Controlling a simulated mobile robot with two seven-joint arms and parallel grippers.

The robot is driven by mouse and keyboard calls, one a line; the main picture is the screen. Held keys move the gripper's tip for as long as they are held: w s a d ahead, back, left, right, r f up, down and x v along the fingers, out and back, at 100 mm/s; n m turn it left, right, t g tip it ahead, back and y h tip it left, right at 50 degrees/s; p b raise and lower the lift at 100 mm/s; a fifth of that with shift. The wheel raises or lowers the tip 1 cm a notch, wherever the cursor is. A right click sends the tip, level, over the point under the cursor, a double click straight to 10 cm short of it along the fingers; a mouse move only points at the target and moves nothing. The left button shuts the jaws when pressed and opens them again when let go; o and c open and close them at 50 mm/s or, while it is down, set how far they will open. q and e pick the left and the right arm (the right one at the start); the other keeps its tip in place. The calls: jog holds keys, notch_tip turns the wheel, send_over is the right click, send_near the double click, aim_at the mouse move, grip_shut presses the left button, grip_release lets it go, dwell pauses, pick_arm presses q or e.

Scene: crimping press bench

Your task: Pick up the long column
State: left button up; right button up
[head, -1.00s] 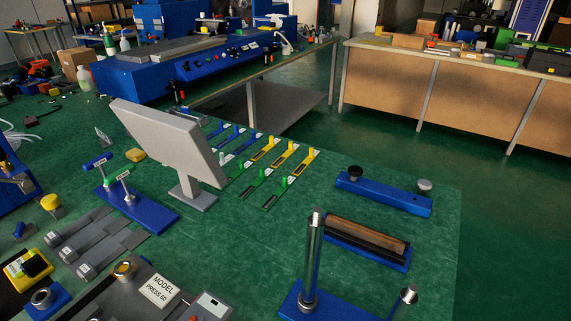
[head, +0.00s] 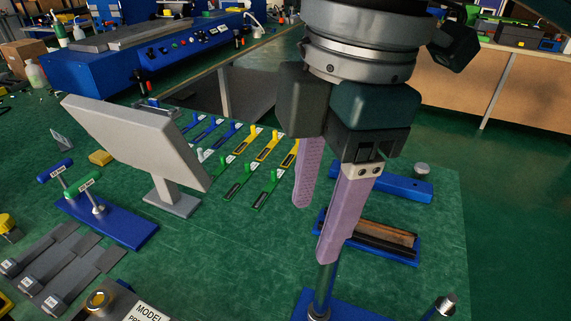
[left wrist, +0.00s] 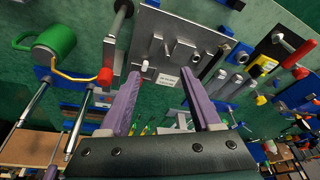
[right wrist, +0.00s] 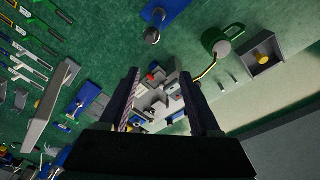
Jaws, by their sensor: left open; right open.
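The long column (head: 323,285) is a shiny metal post on a blue base (head: 345,309) at the bottom of the head view. Its upper part is hidden behind my right gripper (head: 315,231), which is open with pale purple fingers pointing down. One finger overlaps the column in the picture; I cannot tell whether they touch. The right wrist view also shows the open fingers (right wrist: 158,73) with nothing between them. My left gripper (left wrist: 161,80) is open and empty in the left wrist view, and is out of the head view. Shiny posts (left wrist: 78,122) show left of it there.
A grey monitor (head: 135,140) stands left of the right gripper. A shorter post (head: 441,307) is right of the column. A blue bar (head: 395,185) and a brown-topped block (head: 385,235) lie behind it. A green mug (left wrist: 55,42) shows in the left wrist view.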

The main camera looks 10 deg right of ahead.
jog(key=shift+w+d+r+n+h, duration=0.25)
jog(key=shift+w+d+r, duration=0.2)
jog(key=shift+d, duration=0.15)
jog(key=shift+w+d+r+n+h, duration=0.15)
jog(key=shift+w+d+r+h, duration=0.1)
jog(key=shift+w+d+r, duration=0.25)
jog(key=shift+d+f, duration=0.15)
jog(key=shift+d, duration=0.15)
send_over(326, 278)
jog(key=w, duration=0.1)
notch_tip(326, 278, down, 10)
jog(key=shift+d+r, duration=0.25)
jog(key=shift+d, duration=0.05)
grip_shut()
jog(key=shift+r, duration=0.1)
